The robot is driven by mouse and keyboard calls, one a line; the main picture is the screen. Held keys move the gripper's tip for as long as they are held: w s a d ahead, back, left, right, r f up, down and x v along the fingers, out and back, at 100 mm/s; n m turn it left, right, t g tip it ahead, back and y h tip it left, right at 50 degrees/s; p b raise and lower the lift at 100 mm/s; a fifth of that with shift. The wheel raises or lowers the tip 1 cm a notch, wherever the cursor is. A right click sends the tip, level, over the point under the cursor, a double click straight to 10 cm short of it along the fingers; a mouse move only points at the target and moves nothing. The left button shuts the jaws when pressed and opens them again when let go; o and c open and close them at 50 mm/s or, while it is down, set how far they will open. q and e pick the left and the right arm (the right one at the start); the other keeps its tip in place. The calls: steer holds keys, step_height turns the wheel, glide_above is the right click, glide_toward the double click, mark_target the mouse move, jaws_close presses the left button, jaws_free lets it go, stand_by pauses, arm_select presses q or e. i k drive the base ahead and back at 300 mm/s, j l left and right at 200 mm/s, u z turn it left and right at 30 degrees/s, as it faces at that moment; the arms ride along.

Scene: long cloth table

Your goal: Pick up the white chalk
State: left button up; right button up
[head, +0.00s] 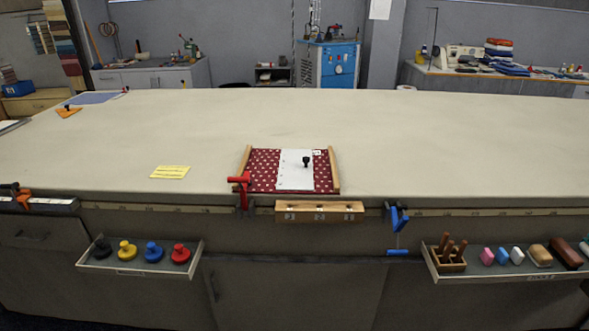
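The white chalk (517,255) is a small rounded piece lying in the right-hand tray (432,268), which is fixed at the front of the table. A blue chalk (502,256) and a pink chalk (487,256) lie just to its left. A tan, brush-like block (540,255) lies just to its right. Neither of my grippers is in the head view.
The long cloth table (400,135) is mostly clear. A red patterned cloth (262,170) in a wooden frame lies near its front edge. A wooden holder (450,263) with upright handles stands in the tray's left end. A blue clamp (397,228) hangs left of it.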

mark_target(517, 255)
steer(key=z, duration=1.5)
